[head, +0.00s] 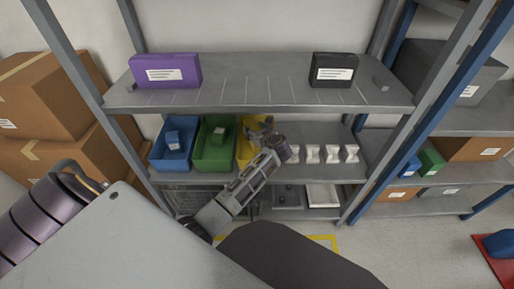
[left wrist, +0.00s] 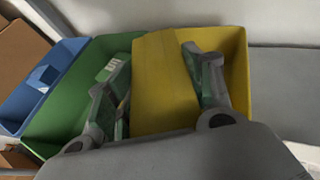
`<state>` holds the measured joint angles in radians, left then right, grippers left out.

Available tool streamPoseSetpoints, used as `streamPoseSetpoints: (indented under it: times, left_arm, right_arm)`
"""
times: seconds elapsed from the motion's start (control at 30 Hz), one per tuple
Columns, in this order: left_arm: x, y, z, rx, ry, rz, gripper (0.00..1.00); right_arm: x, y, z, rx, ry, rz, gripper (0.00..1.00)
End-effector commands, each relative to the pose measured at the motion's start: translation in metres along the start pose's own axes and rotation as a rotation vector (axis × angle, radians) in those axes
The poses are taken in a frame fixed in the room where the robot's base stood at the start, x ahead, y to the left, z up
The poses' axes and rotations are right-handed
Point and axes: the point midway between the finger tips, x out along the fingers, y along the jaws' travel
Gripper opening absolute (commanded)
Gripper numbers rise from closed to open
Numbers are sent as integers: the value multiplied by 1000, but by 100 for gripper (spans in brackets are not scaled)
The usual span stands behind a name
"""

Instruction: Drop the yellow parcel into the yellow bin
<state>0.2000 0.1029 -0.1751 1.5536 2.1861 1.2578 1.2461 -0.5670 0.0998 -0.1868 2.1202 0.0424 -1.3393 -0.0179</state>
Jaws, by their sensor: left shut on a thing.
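A yellow parcel (left wrist: 165,85) is between the two fingers of my left gripper (left wrist: 158,62), which is shut on it. In the left wrist view the parcel is over the yellow bin (left wrist: 237,72), whose right wall shows beyond the right finger. In the head view the yellow bin (head: 243,153) is on the middle shelf, partly hidden by my left gripper (head: 262,132) and arm. I cannot tell the parcel apart from the bin there, nor how high it is above the bin floor. My right gripper is not in view.
A green bin (head: 213,161) and a blue bin (head: 163,160) stand left of the yellow bin, each with a box inside. Several white holders (head: 332,153) stand to its right. The upper shelf (head: 255,97) above bears a purple box (head: 166,71) and a black box (head: 333,70).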

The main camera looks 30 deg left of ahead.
Motion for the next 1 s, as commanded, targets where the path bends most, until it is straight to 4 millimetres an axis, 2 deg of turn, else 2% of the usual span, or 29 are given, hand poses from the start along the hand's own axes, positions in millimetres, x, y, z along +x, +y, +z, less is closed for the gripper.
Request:
streamPoseSetpoints:
  times: [0.33,0.37,0.53,1.0]
  left_arm:
    - [0,0,0,-1,-2,0,19]
    - [0,0,1,-1,-2,0,54]
    - [0,0,0,-1,-1,0,76]
    - [-2,0,-1,-1,1,0,77]
  right_arm:
    - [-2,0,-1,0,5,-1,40]
    - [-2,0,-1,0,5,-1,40]
    - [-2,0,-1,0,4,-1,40]
    - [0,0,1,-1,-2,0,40]
